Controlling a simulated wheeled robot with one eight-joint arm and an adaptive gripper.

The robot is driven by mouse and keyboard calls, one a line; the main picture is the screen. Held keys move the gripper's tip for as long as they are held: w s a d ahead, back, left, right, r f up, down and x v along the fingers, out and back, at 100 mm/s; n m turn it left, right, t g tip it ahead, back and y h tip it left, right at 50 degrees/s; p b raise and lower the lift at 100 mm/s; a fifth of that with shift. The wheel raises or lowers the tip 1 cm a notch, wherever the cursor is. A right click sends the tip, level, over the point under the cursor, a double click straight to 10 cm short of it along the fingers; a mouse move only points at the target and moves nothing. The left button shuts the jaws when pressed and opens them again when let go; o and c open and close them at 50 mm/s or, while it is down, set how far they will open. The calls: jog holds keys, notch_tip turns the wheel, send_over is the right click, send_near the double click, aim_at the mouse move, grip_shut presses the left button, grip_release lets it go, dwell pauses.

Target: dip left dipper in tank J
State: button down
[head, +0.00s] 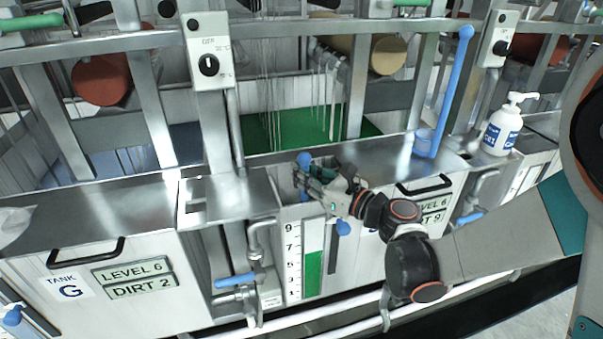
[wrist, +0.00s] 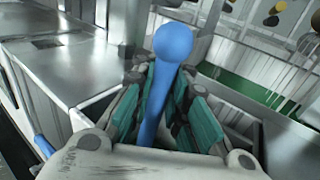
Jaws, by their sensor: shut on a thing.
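My gripper (head: 318,180) is at the front edge of the middle tank, which holds green liquid (head: 290,128). It is shut on a blue dipper (head: 304,160). In the wrist view, the ball-topped blue handle (wrist: 172,45) stands between the teal finger pads (wrist: 160,105). The dipper's cup is not clearly visible. A second blue dipper (head: 447,90) hangs at the right end of the same tank, with its cup (head: 425,142) by the rim. The middle tank's letter is hidden behind my gripper; its plate (head: 433,210) reads level 6, dirt 9.
Tank G (head: 70,287) stands to the left with a black handle (head: 85,252). A white pump bottle (head: 502,125) stands on the right ledge. A control box (head: 208,62) on a post and hanging strands (head: 325,95) are above the tank. Pipes run below.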

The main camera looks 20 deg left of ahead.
jog(key=shift+r, duration=0.1)
notch_tip(320, 180, up, 27)
jog(key=p, duration=1.9)
jog(key=shift+p, duration=0.3)
